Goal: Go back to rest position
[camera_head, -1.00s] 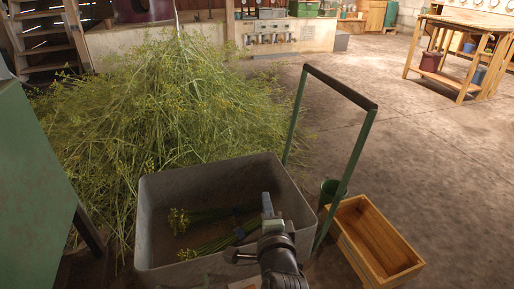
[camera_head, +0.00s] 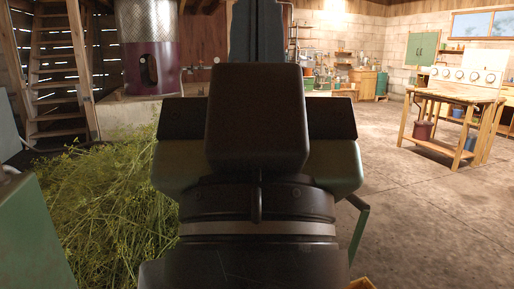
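My gripper (camera_head: 257,30) stands upright in the middle of the head view, very close to the camera. Its dark fingers point up, side by side, with no gap visible between them, so it looks shut. Nothing shows in its grip. The hand and wrist hide the grey bin and the herb bundles in it.
A heap of cut green herbs (camera_head: 95,215) lies at the left, beside a green panel (camera_head: 30,235). A green handle frame (camera_head: 360,225) and a wooden crate's corner (camera_head: 361,284) show at right. A wooden workbench (camera_head: 455,97) stands farther back.

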